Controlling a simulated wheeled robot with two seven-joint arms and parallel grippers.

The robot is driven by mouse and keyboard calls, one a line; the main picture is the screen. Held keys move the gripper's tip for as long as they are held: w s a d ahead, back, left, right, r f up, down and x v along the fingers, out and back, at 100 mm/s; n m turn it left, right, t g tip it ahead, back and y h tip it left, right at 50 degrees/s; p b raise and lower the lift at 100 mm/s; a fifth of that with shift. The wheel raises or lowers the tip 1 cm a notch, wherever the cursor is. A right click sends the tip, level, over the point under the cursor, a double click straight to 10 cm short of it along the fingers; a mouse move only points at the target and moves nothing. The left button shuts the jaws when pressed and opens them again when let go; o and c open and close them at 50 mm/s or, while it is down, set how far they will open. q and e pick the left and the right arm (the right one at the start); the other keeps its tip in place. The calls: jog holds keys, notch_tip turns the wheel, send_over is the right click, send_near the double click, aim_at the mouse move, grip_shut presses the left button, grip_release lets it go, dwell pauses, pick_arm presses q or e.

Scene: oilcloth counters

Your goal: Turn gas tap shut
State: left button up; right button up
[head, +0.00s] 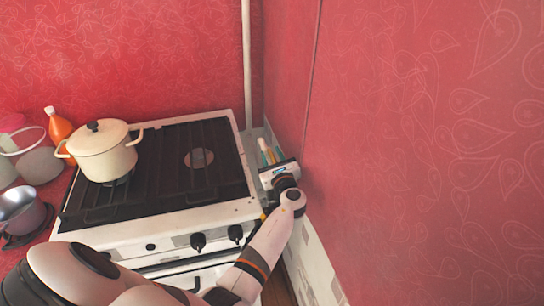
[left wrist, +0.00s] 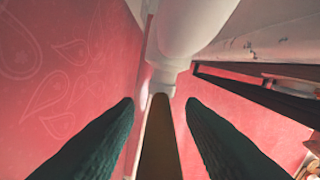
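The gas tap's tan lever (left wrist: 160,140) shows in the left wrist view, below a thick white pipe (left wrist: 188,35). My left gripper (left wrist: 160,104) has its two dark green fingers apart, one on each side of the lever, with a gap visible on both sides. In the head view, my left gripper (head: 267,152) reaches into the narrow gap between the stove and the right wall, near the corner. The tap is small there and mostly hidden by the gripper. My right gripper is not in view.
The white stove (head: 185,222) with black grates stands left of the gripper, close to it. A cream pot (head: 104,158) sits on the stove. An orange bottle (head: 57,126) and cookware stand further left. A white vertical pipe (head: 247,60) runs up the corner. The red wall (head: 420,150) bounds the right.

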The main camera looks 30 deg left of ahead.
pick_arm(q)
grip_shut()
jog(key=shift+s+a+r+m+t+h+p, duration=0.2)
jog(key=shift+m+t+h+p, duration=0.25)
jog(key=shift+p, duration=0.15)
jog(key=shift+s+a+r+m+t+h+p, duration=0.1)
jog(key=shift+s+m+t+h+p, duration=0.05)
jog(key=shift+m+t+h+p, duration=0.35)
jog(key=shift+s+a+f+m+t+h, duration=0.1)
jog(key=shift+f+m+t+h, duration=0.15)
jog(key=shift+m+t+h, duration=0.45)
grip_release()
